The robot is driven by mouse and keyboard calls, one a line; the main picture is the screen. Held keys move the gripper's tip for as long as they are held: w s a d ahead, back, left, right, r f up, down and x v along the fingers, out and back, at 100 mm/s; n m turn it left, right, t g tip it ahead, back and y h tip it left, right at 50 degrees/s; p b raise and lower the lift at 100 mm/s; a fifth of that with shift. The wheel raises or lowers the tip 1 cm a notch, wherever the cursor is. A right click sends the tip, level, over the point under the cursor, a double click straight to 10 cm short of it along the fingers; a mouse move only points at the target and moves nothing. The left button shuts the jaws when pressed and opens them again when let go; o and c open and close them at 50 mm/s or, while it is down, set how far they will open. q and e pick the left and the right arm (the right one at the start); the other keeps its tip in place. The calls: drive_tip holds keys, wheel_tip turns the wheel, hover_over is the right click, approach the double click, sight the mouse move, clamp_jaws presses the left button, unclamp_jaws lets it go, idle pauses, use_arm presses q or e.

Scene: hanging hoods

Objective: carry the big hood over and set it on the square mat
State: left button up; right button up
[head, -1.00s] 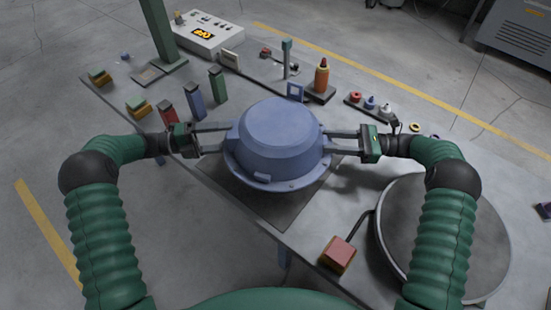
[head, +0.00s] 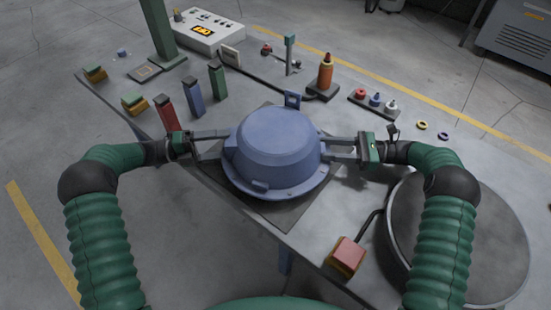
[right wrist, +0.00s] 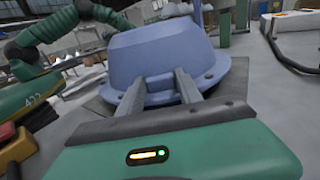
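The big blue hood (head: 278,145), a dome with a wide bolted flange, is upright over the dark square mat (head: 285,214). The mat's edges show around the flange; the hood hides its middle. Whether the flange touches the mat or is slightly above it, I cannot tell. My left gripper (head: 222,145) has its fingers spread at the hood's left side, apparently gripping a side lug. My right gripper (head: 328,147) grips the right side likewise. The right wrist view shows my right gripper's fingers (right wrist: 160,82) against the side of the hood (right wrist: 160,48).
A large round dark plate (head: 485,235) stands at right, beside a red-topped box (head: 347,254) with a cable. Red, blue and green posts (head: 192,95) stand behind my left gripper.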

use_arm(q)
drive_tip(key=o, duration=0.3)
drive_tip(key=shift+s+d+r, duration=0.1)
drive_tip(key=shift+s+d, duration=0.1)
drive_tip(key=shift+d, duration=0.05)
use_arm(e)
drive_tip(key=o, duration=0.3)
drive_tip(key=shift+s+a+r, duration=0.2)
drive_tip(key=shift+a, duration=0.25)
drive_tip(key=shift+d, duration=0.1)
use_arm(q)
drive_tip(key=shift+a, duration=0.35)
use_arm(e)
drive_tip(key=shift+w, duration=0.1)
use_arm(q)
drive_tip(key=a, duration=0.4)
drive_tip(key=s+a, duration=0.1)
drive_tip(key=a, duration=0.6)
drive_tip(key=shift+s+a, duration=0.2)
drive_tip(key=shift+a, duration=0.2)
use_arm(e)
drive_tip(key=shift+d, duration=0.15)
wheel_tip(320, 180, up, 10)
drive_tip(key=shift+f, duration=0.15)
drive_tip(key=shift+o, duration=0.2)
